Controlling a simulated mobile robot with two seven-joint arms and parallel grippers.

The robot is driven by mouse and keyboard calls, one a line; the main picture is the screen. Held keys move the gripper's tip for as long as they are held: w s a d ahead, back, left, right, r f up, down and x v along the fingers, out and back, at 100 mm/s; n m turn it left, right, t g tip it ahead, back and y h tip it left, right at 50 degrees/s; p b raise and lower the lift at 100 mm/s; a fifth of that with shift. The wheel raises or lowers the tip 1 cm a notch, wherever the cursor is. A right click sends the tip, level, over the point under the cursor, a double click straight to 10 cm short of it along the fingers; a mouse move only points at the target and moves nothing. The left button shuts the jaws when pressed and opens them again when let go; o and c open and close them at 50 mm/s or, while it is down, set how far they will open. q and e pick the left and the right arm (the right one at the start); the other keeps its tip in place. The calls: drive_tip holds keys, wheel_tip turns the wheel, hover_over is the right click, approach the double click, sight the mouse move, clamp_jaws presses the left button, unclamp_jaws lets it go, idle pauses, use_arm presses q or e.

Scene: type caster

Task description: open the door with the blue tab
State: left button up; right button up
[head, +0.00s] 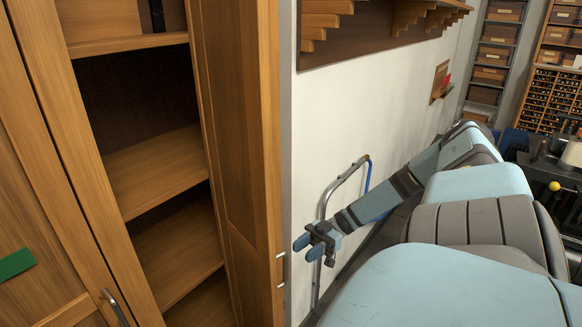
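A wooden cabinet has a door (262,130) on its right side standing wide open, seen nearly edge-on. Its outer face is turned away, and a metal handle (281,268) shows at its edge. The left door (45,230) is closed and carries a green tab (15,263) and a metal handle (115,307). I see no blue tab on either door. My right gripper (307,248) is right of the open door, near its handle but apart from it. Its blue fingertips are spread with nothing between them. My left gripper is out of view.
A metal tube frame (340,185) stands against the white wall (345,120) behind my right arm. A wooden wall shelf (370,35) hangs above. Racks with boxes (495,55) stand at the far right.

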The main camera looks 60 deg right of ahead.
drive_tip(key=v, duration=0.6)
drive_tip(key=shift+d, duration=0.35)
drive_tip(key=shift+s, duration=0.15)
drive_tip(key=a+f+m+t+h, duration=0.3)
drive_tip(key=a+f, duration=0.5)
drive_tip(key=a, duration=0.4)
drive_tip(key=a+f+m+t+h, duration=0.2)
drive_tip(key=a+f+t, duration=0.2)
drive_tip(key=a+f, duration=0.55)
drive_tip(key=a+r+m+g+h+p, duration=0.1)
drive_tip(key=a+m+h, duration=0.5)
drive_tip(key=a, duration=1.6)
drive_tip(key=r+h+p, duration=0.1)
drive_tip(key=h, duration=0.1)
drive_tip(key=shift+w+a+g+h, duration=0.2)
drive_tip(key=shift+w+g+h, duration=0.2)
